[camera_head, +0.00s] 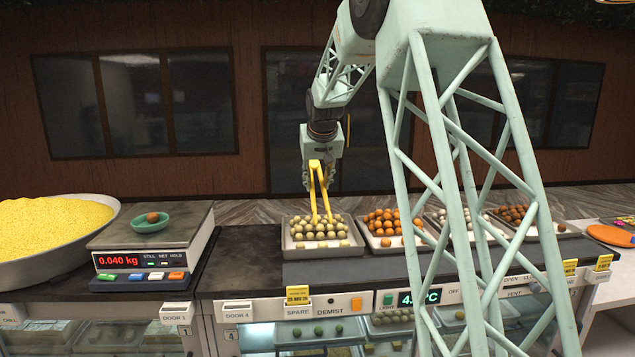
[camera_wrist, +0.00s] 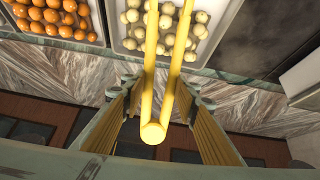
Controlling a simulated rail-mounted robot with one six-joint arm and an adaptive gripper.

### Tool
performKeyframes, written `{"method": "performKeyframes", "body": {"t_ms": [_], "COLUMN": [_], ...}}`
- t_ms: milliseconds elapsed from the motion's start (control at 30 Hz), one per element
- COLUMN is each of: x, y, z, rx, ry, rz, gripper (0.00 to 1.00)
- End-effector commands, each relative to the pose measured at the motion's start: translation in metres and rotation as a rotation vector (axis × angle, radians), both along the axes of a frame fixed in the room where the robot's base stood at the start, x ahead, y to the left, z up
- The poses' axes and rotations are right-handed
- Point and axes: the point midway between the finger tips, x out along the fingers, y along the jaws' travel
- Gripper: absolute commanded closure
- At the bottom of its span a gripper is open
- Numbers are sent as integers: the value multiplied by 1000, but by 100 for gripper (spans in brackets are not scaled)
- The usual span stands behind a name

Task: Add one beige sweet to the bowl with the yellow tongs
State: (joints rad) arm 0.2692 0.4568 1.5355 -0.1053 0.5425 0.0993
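My gripper (camera_head: 318,172) points down over the tray of beige sweets and is shut on the yellow tongs (camera_head: 319,195). In the wrist view the tongs (camera_wrist: 153,100) run between my two fingers (camera_wrist: 158,85), bend end toward the camera. Their two arms are spread apart and reach down to the beige sweets (camera_head: 318,227), which also show in the wrist view (camera_wrist: 133,17). I cannot tell whether a sweet lies between the tips. The small green bowl (camera_head: 165,222) stands on the scale at left with a brown-orange sweet (camera_head: 153,217) in it.
The scale (camera_head: 190,243) reads 0.040 kg. A large pan of yellow grains (camera_head: 55,225) stands left of it. Trays of orange (camera_head: 383,220), white and brown sweets line the counter to the right. Bare dark counter (camera_head: 250,250) lies between scale and beige tray.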

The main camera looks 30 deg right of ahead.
Motion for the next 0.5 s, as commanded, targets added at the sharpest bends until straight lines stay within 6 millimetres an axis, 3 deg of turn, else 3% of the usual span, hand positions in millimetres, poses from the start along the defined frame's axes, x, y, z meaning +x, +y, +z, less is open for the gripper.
{"method": "performKeyframes", "body": {"t_ms": [500], "x": [0], "y": [0], "z": [-33], "rx": [0], "ry": [1], "rz": [0], "gripper": [74]}}
